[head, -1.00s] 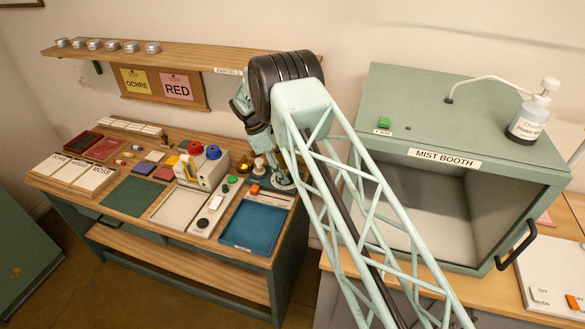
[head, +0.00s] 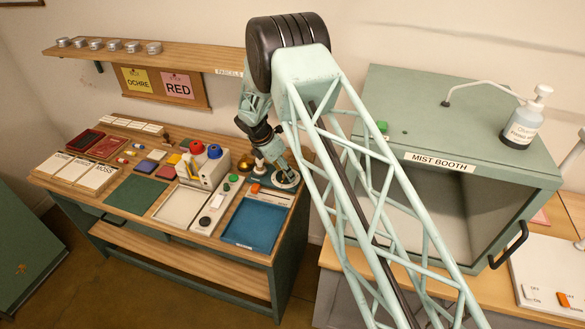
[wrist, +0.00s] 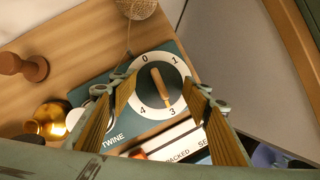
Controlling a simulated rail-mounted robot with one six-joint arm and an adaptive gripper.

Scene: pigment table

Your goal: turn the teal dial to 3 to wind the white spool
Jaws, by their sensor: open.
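The teal dial unit (wrist: 122,72) lies at the table's right end. Its round face (wrist: 138,88) shows 0, 1, 3 and 4, with a finger close to its right edge. A wooden pointer bar (wrist: 160,88) crosses the dark centre, slanting between the 0 side and the 3 side; which end marks the setting is unclear. My gripper (wrist: 163,84) is open, its fingers on either side of the dial and apart from the bar. The dial also shows in the head view (head: 287,180), below my gripper. A white round part, possibly the spool (wrist: 76,119), is partly hidden behind the left finger, near "TWINE".
A twine ball (wrist: 137,7) is above the dial in the wrist view, a brass pot (wrist: 48,120) and wooden knob (wrist: 24,67) to its left. A blue tray (head: 254,222) lies in front of the dial. The mist booth (head: 470,150) stands right of the table.

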